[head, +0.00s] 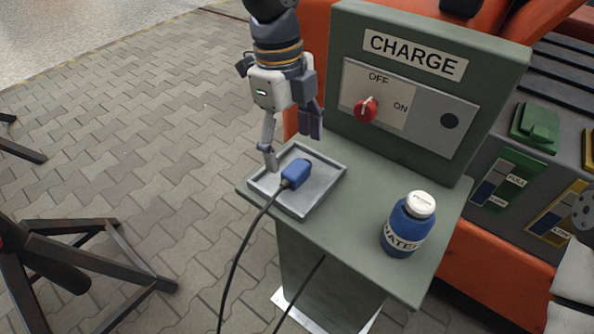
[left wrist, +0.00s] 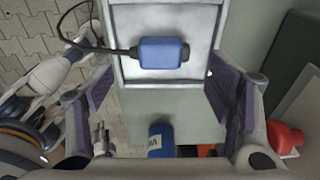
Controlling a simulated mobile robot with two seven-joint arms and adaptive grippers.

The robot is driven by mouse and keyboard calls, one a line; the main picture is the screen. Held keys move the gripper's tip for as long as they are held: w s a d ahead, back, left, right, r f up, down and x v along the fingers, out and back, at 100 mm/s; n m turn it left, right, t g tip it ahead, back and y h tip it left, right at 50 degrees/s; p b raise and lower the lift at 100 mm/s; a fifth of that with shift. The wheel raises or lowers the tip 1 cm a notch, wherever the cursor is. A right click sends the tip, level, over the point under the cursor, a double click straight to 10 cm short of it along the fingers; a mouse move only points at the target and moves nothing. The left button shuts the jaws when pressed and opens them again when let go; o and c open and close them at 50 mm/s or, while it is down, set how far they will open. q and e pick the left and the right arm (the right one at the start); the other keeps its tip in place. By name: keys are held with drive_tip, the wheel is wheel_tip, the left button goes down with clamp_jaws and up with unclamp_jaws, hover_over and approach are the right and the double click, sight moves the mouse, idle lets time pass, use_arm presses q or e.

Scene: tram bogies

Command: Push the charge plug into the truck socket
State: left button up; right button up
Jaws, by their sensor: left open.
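The blue charge plug (head: 296,173) lies in a shallow grey metal tray (head: 322,199) on the green stand, its black cable running off toward the front left. In the left wrist view the plug (left wrist: 164,53) lies crosswise, cable to the left. My left gripper (head: 293,148) is open and empty, fingers pointing down above the tray's back edge, with the plug just in front of it. In the left wrist view its fingers (left wrist: 158,92) are spread wide. A dark round opening (head: 449,121), apparently the socket, is on the grey panel under the CHARGE sign.
A blue bottle with a white cap (head: 405,225) stands at the stand's right. A red knob (head: 366,107) between OFF and ON sits left of the opening. The green cabinet (head: 497,70) rises behind the shelf. Dark metal trestles (head: 90,250) stand on the paving at left.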

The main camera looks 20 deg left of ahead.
sight(298, 166)
use_arm(q)
drive_tip(key=shift+f, duration=0.3)
drive_tip(key=f, duration=0.2)
drive_tip(key=d+f, duration=0.1)
drive_tip(key=f, duration=0.2)
drive_tip(key=shift+f, duration=0.1)
drive_tip(key=c, duration=1.2)
